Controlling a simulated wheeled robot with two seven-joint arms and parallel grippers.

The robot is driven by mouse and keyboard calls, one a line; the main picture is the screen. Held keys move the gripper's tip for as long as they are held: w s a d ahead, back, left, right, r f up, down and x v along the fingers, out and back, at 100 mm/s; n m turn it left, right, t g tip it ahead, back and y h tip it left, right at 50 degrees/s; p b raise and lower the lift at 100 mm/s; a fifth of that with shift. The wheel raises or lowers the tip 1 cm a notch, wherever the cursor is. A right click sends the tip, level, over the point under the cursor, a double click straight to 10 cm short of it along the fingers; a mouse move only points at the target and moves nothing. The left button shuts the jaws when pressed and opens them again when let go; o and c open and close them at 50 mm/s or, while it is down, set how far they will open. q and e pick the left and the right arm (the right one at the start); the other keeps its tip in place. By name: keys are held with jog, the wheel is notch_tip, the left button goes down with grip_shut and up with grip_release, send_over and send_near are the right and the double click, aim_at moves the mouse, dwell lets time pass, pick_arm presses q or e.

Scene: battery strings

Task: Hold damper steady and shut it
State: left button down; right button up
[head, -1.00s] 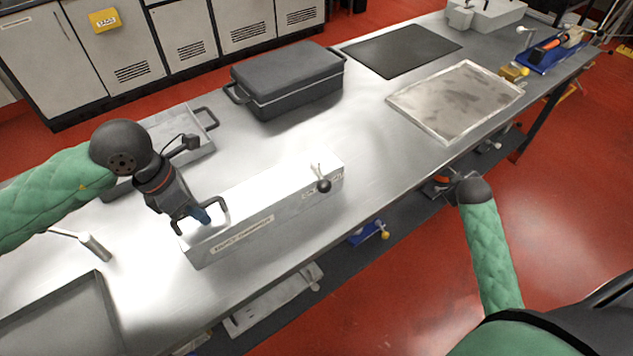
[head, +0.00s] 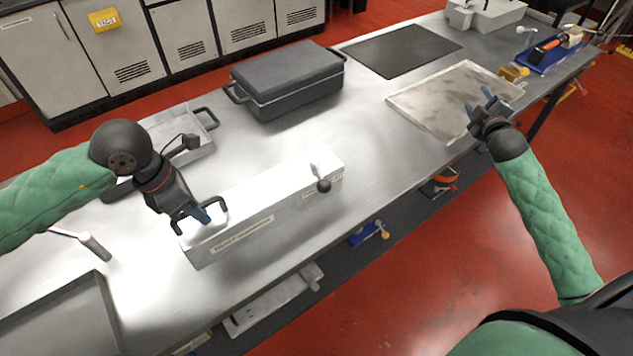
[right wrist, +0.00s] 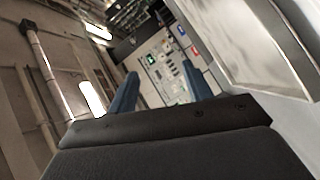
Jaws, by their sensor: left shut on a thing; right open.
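The damper (head: 265,207) is a long, light metal box with labels on its front, lying on the steel bench. A lever with a dark ball knob (head: 324,186) stands at its right end. My left gripper (head: 203,217) is shut at that handle; the exact grip is partly hidden by the fingers. My right gripper (head: 484,103) is open and empty, over the bench's right edge by the metal tray, well to the right of the knob. In the right wrist view its blue fingers (right wrist: 158,95) stand apart with nothing between.
A dark lidded pan (head: 288,80), a black mat (head: 402,50) and a flat metal tray (head: 425,117) lie behind and right. Another tray (head: 60,320) is at front left. A lower shelf holds several items. The bench between box and flat tray is clear.

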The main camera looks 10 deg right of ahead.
jog(key=s+a+r+n+t+y, duration=0.15)
jog(key=a+n+y, duration=0.4)
jog(key=a, duration=0.85)
jog(key=n+g+y, duration=0.6)
jog(key=g+y, duration=0.2)
jog(key=y, duration=0.6)
send_near(327, 187)
jog(key=shift+h, duration=0.25)
jog(key=shift+w+d+f+x, duration=0.1)
jog(key=shift+x, duration=2)
jog(key=shift+w+d+f+x, duration=0.1)
jog(key=shift+f+x, duration=0.05)
jog(key=shift+x, duration=1.95)
jog(key=shift+w+f+x, duration=0.1)
jog(key=shift+x, duration=2)
grip_shut()
